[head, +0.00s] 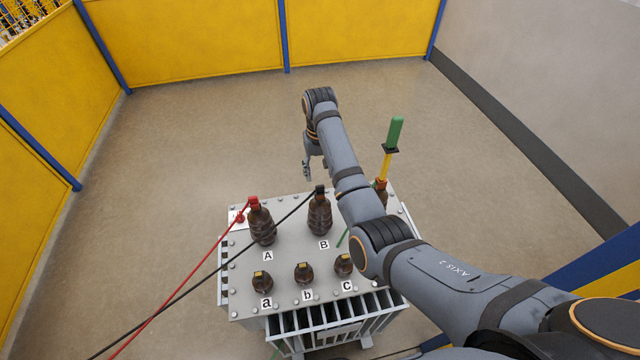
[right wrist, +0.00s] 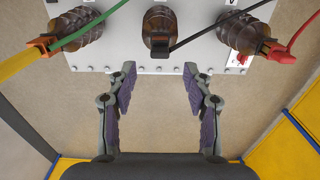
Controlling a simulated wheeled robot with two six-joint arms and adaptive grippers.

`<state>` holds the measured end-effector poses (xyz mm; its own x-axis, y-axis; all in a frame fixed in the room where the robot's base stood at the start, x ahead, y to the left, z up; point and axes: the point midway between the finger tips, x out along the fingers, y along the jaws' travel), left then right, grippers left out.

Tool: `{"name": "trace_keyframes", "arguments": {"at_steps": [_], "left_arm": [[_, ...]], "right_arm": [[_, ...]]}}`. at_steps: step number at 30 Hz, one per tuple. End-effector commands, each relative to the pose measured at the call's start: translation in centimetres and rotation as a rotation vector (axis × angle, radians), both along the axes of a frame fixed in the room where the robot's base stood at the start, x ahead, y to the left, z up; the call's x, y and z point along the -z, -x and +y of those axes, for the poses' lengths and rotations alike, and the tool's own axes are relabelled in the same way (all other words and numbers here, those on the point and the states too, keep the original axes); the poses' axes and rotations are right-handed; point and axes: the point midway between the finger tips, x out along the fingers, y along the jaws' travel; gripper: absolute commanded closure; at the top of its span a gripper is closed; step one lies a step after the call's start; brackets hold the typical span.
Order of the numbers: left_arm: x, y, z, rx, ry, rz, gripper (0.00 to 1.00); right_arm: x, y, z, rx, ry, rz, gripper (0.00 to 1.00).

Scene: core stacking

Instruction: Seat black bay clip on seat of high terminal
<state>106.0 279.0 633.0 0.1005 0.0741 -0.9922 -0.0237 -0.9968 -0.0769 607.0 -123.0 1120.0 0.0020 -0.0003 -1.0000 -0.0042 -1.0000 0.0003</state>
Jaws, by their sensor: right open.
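The black clip (head: 320,190) is at the top of the brown high terminal B (head: 320,216), with a black cable running from it to the lower left. In the right wrist view the black clip (right wrist: 159,47) overlaps the middle terminal (right wrist: 160,20); I cannot tell how firmly it sits. My right gripper (head: 314,171) is beyond the transformer's far edge, past terminal B. In the right wrist view the right gripper (right wrist: 159,75) is open and empty, its fingers apart and short of the clip. My left gripper is not in view.
A red clip (head: 253,202) is on high terminal A (head: 262,226). A green-handled yellow pole (head: 395,132) stands at terminal C, partly hidden by my arm. Small terminals a, b and c line the transformer's (head: 285,297) near side. The floor beyond it is clear, with yellow walls behind.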

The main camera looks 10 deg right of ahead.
Motion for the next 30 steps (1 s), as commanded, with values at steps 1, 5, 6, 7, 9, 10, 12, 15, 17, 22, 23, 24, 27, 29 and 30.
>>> {"name": "trace_keyframes", "arguments": {"at_steps": [1, 5, 6, 7, 9, 10, 12, 15, 17, 22, 23, 24, 27, 29, 30], "left_arm": [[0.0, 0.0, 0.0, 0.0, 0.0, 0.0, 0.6], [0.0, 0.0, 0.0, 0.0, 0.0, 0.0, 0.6], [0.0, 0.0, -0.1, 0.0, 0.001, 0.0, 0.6], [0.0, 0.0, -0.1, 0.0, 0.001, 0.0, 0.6], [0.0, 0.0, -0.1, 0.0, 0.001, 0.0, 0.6], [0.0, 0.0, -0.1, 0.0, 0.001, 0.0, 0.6], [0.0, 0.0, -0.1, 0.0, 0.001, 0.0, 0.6], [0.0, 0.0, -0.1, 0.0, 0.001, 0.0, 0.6], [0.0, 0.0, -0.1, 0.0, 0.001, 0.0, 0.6], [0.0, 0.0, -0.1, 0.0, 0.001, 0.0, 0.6], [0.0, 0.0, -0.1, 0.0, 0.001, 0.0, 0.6], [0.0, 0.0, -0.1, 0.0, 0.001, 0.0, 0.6], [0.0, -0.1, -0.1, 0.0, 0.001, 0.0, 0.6], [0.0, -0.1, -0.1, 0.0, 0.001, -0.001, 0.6], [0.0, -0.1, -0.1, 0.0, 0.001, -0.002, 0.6]], "right_arm": [[-1.0, 0.0, 0.0, 0.0, 0.0, -0.002, 0.49], [-2.7, 0.0, 0.0, 0.0, 0.0, -0.001, 0.49], [-2.9, 0.0, 0.0, -0.001, 0.0, 0.0, 0.49], [-3.1, 0.0, 0.0, -0.001, 0.0, 0.001, 0.49], [-3.3, 0.0, 0.0, -0.001, 0.0, 0.001, 0.49], [-3.3, 0.0, 0.0, -0.001, 0.0, 0.001, 0.49], [-3.3, 0.0, 0.0, -0.001, 0.0, 0.001, 0.49], [-3.3, 0.0, 0.0, -0.001, 0.0, 0.001, 0.49], [-3.3, 0.0, 0.0, -0.001, 0.0, 0.001, 0.49], [-3.2, 0.0, 0.0, -0.001, 0.0, 0.001, 0.49], [-3.2, 0.0, 0.0, 0.0, 0.0, 0.001, 0.49], [-3.2, 0.0, 0.0, 0.0, 0.0, 0.001, 0.49], [-3.2, 0.0, 0.0, 0.0, 0.0, 0.001, 0.49], [-3.2, 0.0, 0.0, 0.0, 0.0, 0.001, 0.49], [-3.2, 0.0, 0.0, 0.0, 0.0, 0.002, 0.49]]}}
